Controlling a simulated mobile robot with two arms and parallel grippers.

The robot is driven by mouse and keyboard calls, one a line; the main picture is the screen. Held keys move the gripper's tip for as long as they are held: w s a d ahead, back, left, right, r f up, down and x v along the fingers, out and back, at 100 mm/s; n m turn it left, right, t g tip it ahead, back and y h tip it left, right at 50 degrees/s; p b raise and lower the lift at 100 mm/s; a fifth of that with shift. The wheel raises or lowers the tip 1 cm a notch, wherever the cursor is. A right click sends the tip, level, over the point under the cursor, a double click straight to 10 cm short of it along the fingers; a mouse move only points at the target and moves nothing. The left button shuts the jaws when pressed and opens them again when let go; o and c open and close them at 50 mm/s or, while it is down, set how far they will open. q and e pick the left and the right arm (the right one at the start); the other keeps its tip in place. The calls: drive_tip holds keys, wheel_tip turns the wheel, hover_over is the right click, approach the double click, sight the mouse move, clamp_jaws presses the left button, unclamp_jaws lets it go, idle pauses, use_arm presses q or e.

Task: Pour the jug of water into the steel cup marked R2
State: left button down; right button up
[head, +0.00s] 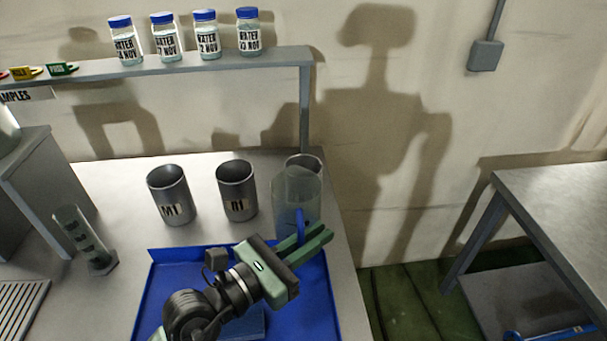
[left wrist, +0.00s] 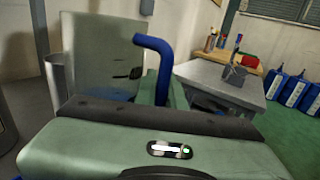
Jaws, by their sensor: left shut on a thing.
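My left gripper (head: 309,240) is shut on the blue handle of the clear jug (head: 291,190), at the right end of the bench. The jug looks about upright, and its pale, see-through body and blue handle also show in the left wrist view (left wrist: 104,50). A steel cup (head: 308,159) stands behind the jug, with only its upper part clear and its label hidden. Its side seems to show at the left of the left wrist view (left wrist: 57,78). I cannot tell the water level in the jug. My right gripper is not in view.
Two more steel cups stand to the left, one apparently marked M1 (head: 171,195), the other apparently R1 (head: 237,190). A blue tray (head: 160,270) lies under my arm. A graduated cylinder (head: 83,240) stands left. A shelf (head: 180,65) with several water bottles crosses the back.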

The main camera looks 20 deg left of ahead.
use_arm(q)
drive_tip(key=shift+w+d+f+m+g+h+b, duration=0.4)
drive_tip(key=shift+w+f+m+g+h+b, duration=0.1)
drive_tip(key=shift+f+h+b, duration=0.2)
